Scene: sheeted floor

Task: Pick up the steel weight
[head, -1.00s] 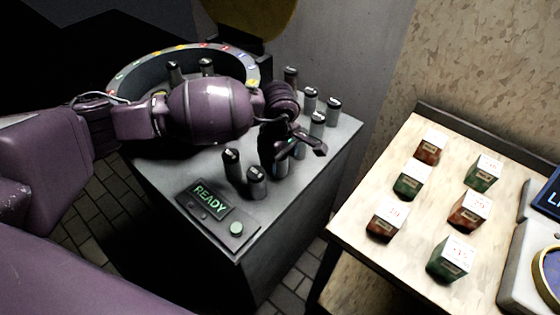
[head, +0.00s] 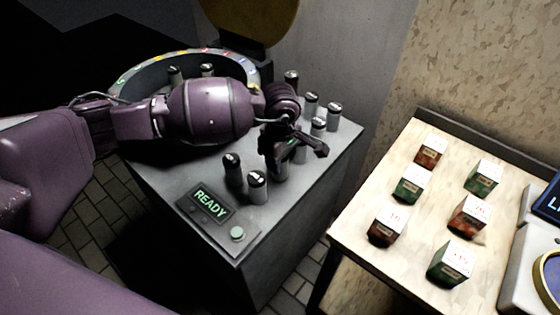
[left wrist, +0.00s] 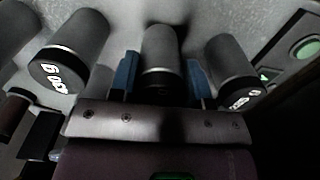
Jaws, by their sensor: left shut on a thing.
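Several grey steel weights, upright cylinders with dark caps, stand on the grey cabinet top (head: 325,150). My left gripper (head: 290,148) reaches down among them from the left. In the left wrist view its blue-padded fingers (left wrist: 161,78) are shut on one steel weight (left wrist: 161,50), one finger on each side. The held weight's marking is in shadow, and the gripper mostly hides it in the head view. Two weights (head: 233,168) (head: 258,184) stand close in front of the gripper. I cannot tell whether the held weight still touches the top.
A round ring-shaped tray (head: 128,72) with coloured marks holds more weights behind my arm. A panel reading READY (head: 211,203) has a green button (head: 237,233). A pale table (head: 350,225) at right bears several red and green boxes (head: 455,262).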

